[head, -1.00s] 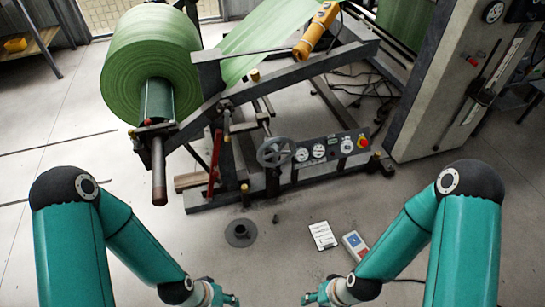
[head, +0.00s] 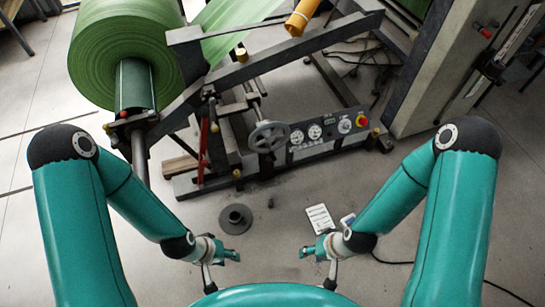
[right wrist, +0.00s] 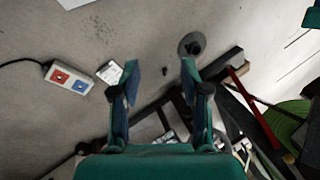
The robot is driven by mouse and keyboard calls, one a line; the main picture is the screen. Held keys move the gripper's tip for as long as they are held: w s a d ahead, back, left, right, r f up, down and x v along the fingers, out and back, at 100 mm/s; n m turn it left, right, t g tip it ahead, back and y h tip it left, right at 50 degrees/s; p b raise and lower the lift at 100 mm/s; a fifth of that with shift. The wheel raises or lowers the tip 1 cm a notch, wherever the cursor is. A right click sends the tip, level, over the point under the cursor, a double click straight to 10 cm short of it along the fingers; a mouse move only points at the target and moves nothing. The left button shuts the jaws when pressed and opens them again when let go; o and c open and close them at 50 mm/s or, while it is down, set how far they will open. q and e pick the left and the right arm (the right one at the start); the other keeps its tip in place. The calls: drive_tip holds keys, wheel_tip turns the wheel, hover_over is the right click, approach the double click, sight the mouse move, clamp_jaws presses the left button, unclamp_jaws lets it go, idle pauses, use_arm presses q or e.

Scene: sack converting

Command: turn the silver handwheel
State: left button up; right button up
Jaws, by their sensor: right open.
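The silver handwheel (head: 269,136) is a spoked wheel on the front of the unwinding stand, left of a dark panel of gauges. My left gripper (head: 234,256) is in front of and below it in the head view, apart from it and small; its jaw opening is unclear. My right gripper (head: 304,251) is a little to the right, also apart from the wheel. In the right wrist view its two fingers (right wrist: 160,72) are spread with only floor between them.
The gauge panel (head: 328,134) has a red knob (head: 361,121). A green roll (head: 125,50) hangs at the upper left. On the floor are a round grey base (head: 235,218), a white sheet (head: 320,219) and a small control box (right wrist: 70,79) with a cable. A tall cabinet (head: 440,60) stands right.

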drive_tip(key=w+a+f+n+t+b, duration=0.15)
drive_tip(key=w+f+t+b, duration=0.25)
drive_tip(key=w+f, duration=0.55)
drive_tip(key=w+d+f+n+t+b, duration=0.15)
drive_tip(key=w+f+t+b, duration=0.35)
drive_tip(key=w, duration=0.8)
drive_tip(key=n+t+y+b, duration=0.5)
drive_tip(key=n+t+b, duration=0.15)
drive_tip(key=t, duration=0.45)
approach(273, 158)
drive_tip(key=shift+m, duration=0.25)
drive_tip(key=b+x, duration=0.1)
drive_tip(key=x, duration=0.2)
drive_tip(key=b+x, duration=0.2)
drive_tip(key=x, duration=0.1)
drive_tip(key=f+b+x, duration=0.1)
drive_tip(key=b+x, duration=0.1)
drive_tip(key=x, duration=0.1)
drive_tip(key=shift+w, duration=0.6)
drive_tip(key=shift+w+a+r, duration=0.2)
drive_tip(key=shift+w+r, duration=0.05)
drive_tip(key=shift+w, duration=0.05)
clamp_jaws()
